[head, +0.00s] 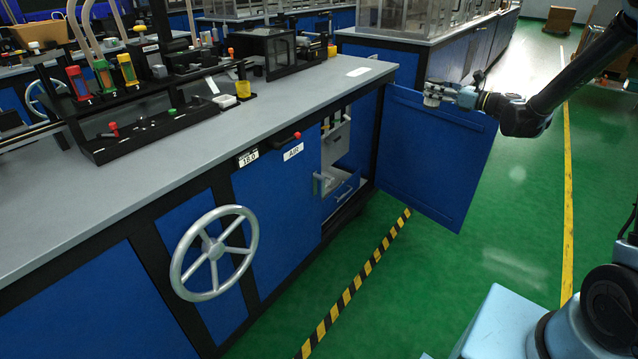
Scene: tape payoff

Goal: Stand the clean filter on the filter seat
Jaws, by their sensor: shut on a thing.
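My gripper (440,94) is at the upper right, in front of the top edge of an open blue cabinet door (440,165). It is shut on a small pale grey thing (431,94). This looks short and round, but it is too small to tell for sure whether it is the clean filter. I cannot tell whether it touches the door. The open cabinet (336,150) left of the door shows grey fittings and a drawer. I cannot make out the filter seat with certainty.
A grey bench top (190,150) carries a rack of coloured tubes and a black-framed box (275,52). A grey handwheel (214,253) juts from the bench front. Green floor is clear around a striped line (355,285) and right of the door.

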